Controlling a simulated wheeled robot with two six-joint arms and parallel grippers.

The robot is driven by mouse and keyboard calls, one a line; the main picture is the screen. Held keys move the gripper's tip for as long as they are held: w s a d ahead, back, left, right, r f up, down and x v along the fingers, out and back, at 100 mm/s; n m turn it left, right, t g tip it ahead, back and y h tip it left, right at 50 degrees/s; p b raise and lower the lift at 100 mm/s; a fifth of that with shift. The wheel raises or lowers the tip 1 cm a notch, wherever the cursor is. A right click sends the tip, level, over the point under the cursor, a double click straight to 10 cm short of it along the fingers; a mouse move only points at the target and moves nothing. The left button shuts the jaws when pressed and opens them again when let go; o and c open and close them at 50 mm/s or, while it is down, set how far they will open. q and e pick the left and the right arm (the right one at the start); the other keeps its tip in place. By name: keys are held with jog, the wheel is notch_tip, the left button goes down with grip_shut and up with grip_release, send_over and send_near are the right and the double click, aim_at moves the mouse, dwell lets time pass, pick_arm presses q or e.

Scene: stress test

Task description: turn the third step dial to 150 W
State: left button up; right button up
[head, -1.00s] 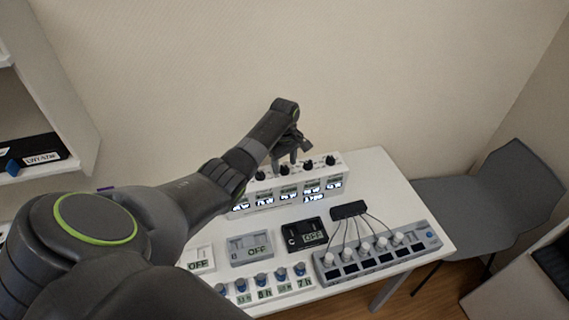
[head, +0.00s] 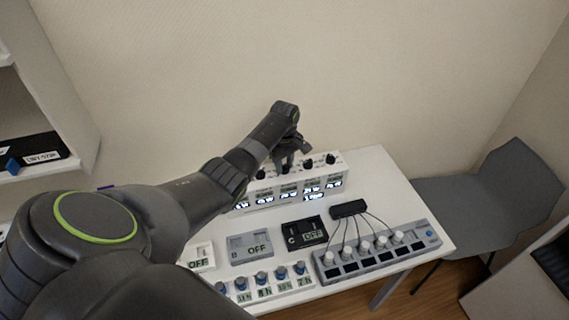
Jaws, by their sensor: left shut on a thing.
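A white dial unit (head: 238,212) stands at the back of the table, with a row of black knobs on its sloped top and lit displays on its front. The third dial (head: 284,169) is in the middle of the row, partly covered by my left gripper. My left gripper (head: 287,161) comes down from above and is shut on that third dial knob. The fingertips and the knob's pointer are too small to make out. A lower display (head: 314,197) is lit under the row, but the small digits cannot be read surely. My right gripper is not in view.
In front stand grey box B (head: 238,258), black box C (head: 318,223), a white strip with blue knobs (head: 268,294), and a grey panel (head: 432,229) wired to a black block (head: 348,209). A grey chair (head: 460,195) stands right. The table's right back is clear.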

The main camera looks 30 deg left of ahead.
pick_arm(q)
jog(key=shift+r+m+p, duration=0.15)
jog(key=shift+m+p, duration=0.45)
jog(key=shift+m, duration=0.6)
jog(key=m+p, duration=0.1)
jog(key=m, duration=0.2)
jog(key=shift+m, duration=0.3)
jog(key=m, duration=0.3)
jog(key=shift+m+p, duration=0.3)
jog(key=m, duration=0.3)
jog(key=shift+m, duration=0.3)
jog(key=m, duration=0.6)
jog(key=shift+w, duration=0.1)
jog(key=m, duration=0.4)
jog(key=shift+m, duration=1.8)
